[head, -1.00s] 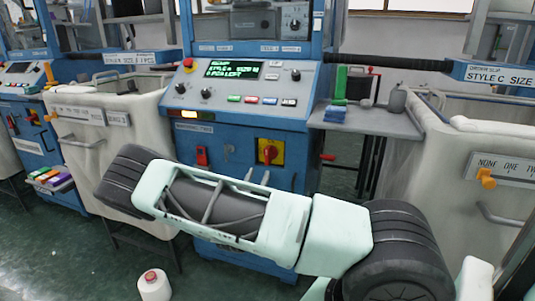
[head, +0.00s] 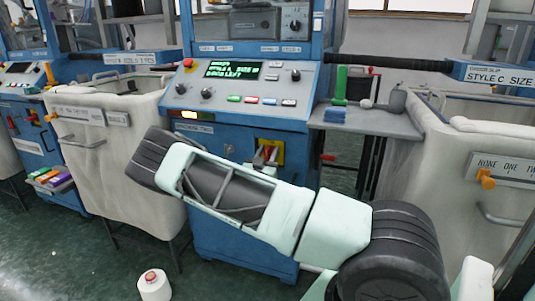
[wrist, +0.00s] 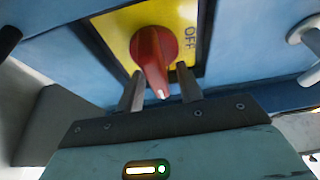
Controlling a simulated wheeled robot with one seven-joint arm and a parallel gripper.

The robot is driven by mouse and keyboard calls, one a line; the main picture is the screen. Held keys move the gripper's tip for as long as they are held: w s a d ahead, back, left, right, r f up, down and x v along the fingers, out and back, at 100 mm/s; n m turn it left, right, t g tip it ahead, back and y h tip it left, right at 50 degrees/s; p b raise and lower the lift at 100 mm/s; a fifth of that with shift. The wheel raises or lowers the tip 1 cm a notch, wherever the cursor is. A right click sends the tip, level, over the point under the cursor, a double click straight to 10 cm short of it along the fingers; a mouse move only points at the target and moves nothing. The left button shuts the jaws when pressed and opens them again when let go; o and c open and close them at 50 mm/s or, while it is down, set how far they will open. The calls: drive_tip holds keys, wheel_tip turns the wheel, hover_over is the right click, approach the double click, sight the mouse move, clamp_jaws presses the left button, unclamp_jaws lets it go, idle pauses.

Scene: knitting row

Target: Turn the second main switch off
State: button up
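The machine labelled two (head: 195,127) has a yellow switch plate (head: 278,148) with a red rotary knob on its lower front. In the wrist view the red knob (wrist: 152,55) fills the middle of the yellow plate (wrist: 117,22). Its white-marked tip points down, slightly right. The word OFF is printed on the plate to the knob's right. My gripper (wrist: 160,80) is open, with one finger on each side of the knob's lower end; I cannot tell whether they touch it. In the head view my gripper (head: 267,158) partly covers the switch.
A control panel (head: 240,85) with buttons and a display sits above the switch. A cloth bin (head: 125,160) stands left of the machine and another bin (head: 470,145) right. A small side table (head: 375,123) holds objects. A white yarn cone (head: 154,287) stands on the floor.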

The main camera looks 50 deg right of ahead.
clamp_jaws()
drive_tip(key=shift+f, duration=0.1)
